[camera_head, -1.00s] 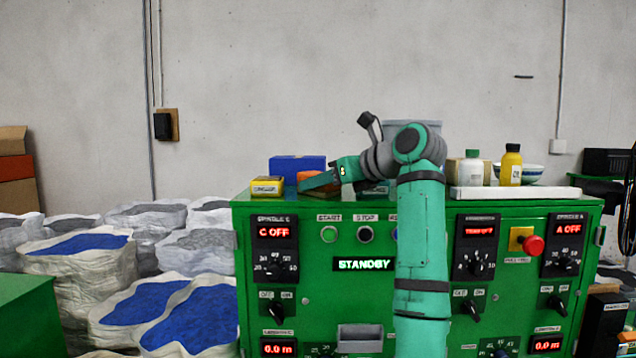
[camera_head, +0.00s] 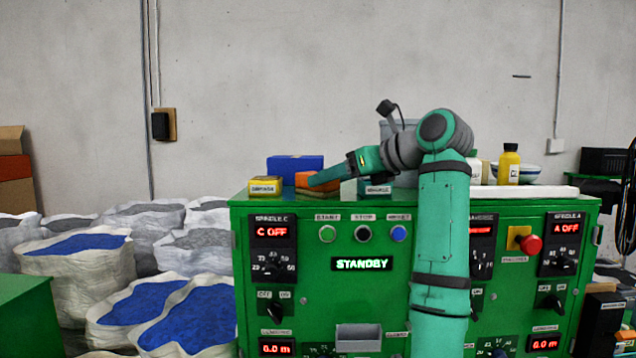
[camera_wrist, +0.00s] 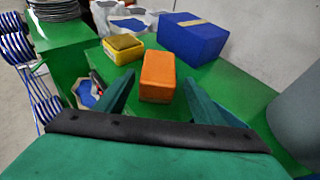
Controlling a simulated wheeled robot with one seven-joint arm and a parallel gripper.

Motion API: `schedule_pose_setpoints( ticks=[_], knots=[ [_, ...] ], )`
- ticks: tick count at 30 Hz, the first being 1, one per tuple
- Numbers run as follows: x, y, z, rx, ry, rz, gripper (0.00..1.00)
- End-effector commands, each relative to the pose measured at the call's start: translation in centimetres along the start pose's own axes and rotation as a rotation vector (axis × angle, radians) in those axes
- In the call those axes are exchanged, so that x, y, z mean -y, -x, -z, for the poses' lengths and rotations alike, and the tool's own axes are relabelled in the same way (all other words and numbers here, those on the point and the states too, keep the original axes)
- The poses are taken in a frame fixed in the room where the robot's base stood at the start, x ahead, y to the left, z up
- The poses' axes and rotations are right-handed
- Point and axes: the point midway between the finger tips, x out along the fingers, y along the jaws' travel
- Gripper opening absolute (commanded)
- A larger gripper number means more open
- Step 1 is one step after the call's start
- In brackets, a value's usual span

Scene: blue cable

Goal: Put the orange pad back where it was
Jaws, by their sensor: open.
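The orange pad (camera_wrist: 158,77) stands on the green top of the machine, ahead of my gripper in the wrist view. In the head view the pad (camera_head: 303,181) shows partly behind my gripper (camera_head: 312,181). In the wrist view my gripper (camera_wrist: 152,100) is open, with one finger to each side of the pad's near end. The pad is not clasped; a gap shows between it and each finger.
A yellow box (camera_wrist: 123,48) sits left of the pad and a blue box (camera_wrist: 193,38) behind it to the right. A grey bin (camera_wrist: 298,112) stands at the right. White sacks with blue filling (camera_head: 190,315) stand left of the green machine (camera_head: 300,290).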

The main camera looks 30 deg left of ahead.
Motion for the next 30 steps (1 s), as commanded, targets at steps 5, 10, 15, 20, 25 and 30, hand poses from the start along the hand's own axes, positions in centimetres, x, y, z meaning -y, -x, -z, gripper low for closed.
schedule_pose_setpoints(
  ticks=[5,10,15,20,25,30],
  knots=[
    [0.0,3.7,-0.2,0.004,0.003,0.002,0.62],
    [0.0,6.0,-0.2,0.006,0.004,0.003,0.62],
    [-0.1,7.0,-0.2,0.005,0.005,0.002,0.62],
    [-0.1,7.1,-0.2,0.005,0.006,0.002,0.62],
    [-0.1,7.1,-0.3,0.006,0.006,0.002,0.62],
    [-0.1,7.1,-0.3,0.008,0.006,0.002,0.62]
  ],
)
